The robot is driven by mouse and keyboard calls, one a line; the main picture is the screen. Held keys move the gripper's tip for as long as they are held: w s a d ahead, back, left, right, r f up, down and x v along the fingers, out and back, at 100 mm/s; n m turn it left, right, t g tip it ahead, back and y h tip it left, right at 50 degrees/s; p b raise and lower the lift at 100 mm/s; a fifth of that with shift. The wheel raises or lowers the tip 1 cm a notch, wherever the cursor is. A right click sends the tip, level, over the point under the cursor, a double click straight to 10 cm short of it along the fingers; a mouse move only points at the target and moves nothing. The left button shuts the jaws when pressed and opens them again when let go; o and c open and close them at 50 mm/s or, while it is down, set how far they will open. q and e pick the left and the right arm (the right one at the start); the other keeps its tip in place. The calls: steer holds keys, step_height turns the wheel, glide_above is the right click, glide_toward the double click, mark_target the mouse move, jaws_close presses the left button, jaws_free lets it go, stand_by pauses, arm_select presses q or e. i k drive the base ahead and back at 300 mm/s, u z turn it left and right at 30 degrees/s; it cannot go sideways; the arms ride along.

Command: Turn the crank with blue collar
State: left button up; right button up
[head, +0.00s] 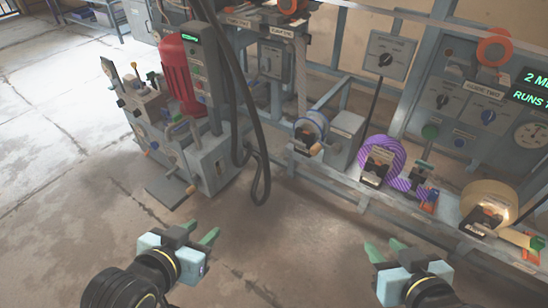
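A round part with a blue ring (318,118) stands at the left end of the low frame, in the upper middle of the head view. A small knob with an orange-brown end (315,149) shows at its front. It looks like the crank with the blue collar, but it is too small to be sure. My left gripper (198,232) is at the lower left, its green fingers apart and empty. My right gripper (384,246) is at the lower right, also open and empty. Both are apart from the crank, nearer to me over the floor.
A grey machine with a red motor (177,75) stands at the left, with knobbed handles low on it. Black cables (247,150) hang beside it. A purple striped ring (395,155) and a cream roll (488,193) sit along the frame. Floor before me is clear.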

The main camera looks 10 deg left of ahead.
mark_target(336, 148)
steer(key=u, duration=0.35)
steer(key=i, duration=0.7)
steer(key=z, duration=0.65)
steer(key=i, duration=0.6)
steer(key=z, duration=0.6)
